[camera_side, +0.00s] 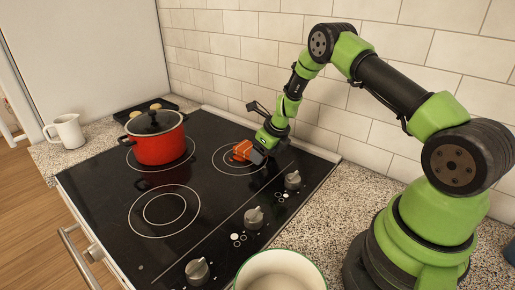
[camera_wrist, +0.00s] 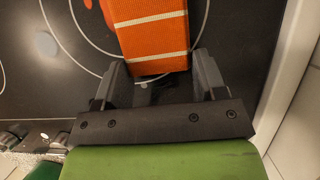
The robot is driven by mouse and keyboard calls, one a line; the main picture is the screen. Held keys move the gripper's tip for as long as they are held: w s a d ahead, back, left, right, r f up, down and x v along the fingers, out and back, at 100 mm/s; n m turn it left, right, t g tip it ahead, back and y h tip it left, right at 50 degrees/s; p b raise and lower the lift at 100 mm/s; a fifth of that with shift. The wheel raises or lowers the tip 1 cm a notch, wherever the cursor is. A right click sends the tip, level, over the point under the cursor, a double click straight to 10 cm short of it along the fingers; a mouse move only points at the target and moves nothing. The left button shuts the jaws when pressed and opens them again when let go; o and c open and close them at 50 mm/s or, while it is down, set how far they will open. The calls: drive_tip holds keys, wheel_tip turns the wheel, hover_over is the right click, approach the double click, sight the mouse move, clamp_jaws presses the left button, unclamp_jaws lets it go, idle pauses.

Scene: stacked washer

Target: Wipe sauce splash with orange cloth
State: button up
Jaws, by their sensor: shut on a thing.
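The orange cloth (camera_side: 242,150) is a folded block with pale stripes, low over the back right burner ring of the black cooktop (camera_side: 112,197). It also shows in the wrist view (camera_wrist: 150,35), between the dark fingers of my gripper (camera_wrist: 157,68). My gripper (camera_side: 256,155) is shut on the cloth and points down toward the glass. I cannot tell whether the cloth touches the glass. A pale grey spot (camera_wrist: 46,43) on the glass in the wrist view may be only a reflection.
A red pot (camera_side: 158,145) with a black lid stands on the back left burner. Several knobs (camera_side: 254,218) line the cooktop's right side. A white bowl (camera_side: 280,272) is at the near edge, a white jug (camera_side: 66,132) at far left. The tiled wall (camera_side: 240,68) rises close behind.

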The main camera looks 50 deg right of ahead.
drive_tip(key=shift+s, duration=1)
drive_tip(key=shift+r, duration=0.1)
wheel_tip(320, 180, up, 8)
